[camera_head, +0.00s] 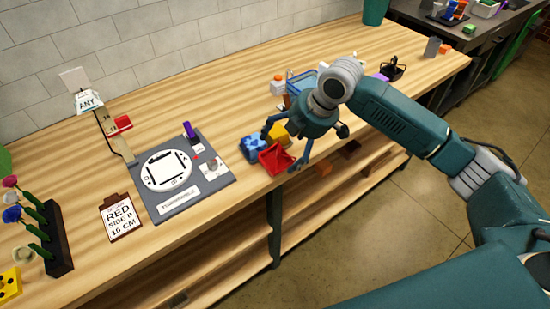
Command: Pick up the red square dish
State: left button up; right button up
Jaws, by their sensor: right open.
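The red square dish (275,161) lies near the front edge of the wooden table (225,95), tilted in the view. My right gripper (283,151) is over the dish with its fingers spread open. One fingertip is at the dish's far left side and another is by its right side; I cannot tell whether they touch it. The gripper holds nothing that I can see. My left gripper is not in view.
A blue dish (252,146) and a yellow block (279,132) sit close beside the red dish. Flowers stand in a dark rack (59,240).

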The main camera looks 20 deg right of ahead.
aim_at(273, 162)
jog(key=p+x, duration=0.1)
jog(key=x, duration=0.1)
jog(key=p+x, duration=0.1)
jog(key=x, duration=0.1)
jog(key=shift+s+a+f, duration=0.1)
jog(key=shift+a+f, duration=0.05)
jog(key=shift+a, duration=0.3)
jog(key=shift+f, duration=0.35)
jog(key=shift+a+f, duration=0.1)
jog(key=shift+f, duration=0.1)
jog(key=c, duration=1.6)
jog(key=shift+r, duration=0.1)
jog(key=shift+c, duration=1.4)
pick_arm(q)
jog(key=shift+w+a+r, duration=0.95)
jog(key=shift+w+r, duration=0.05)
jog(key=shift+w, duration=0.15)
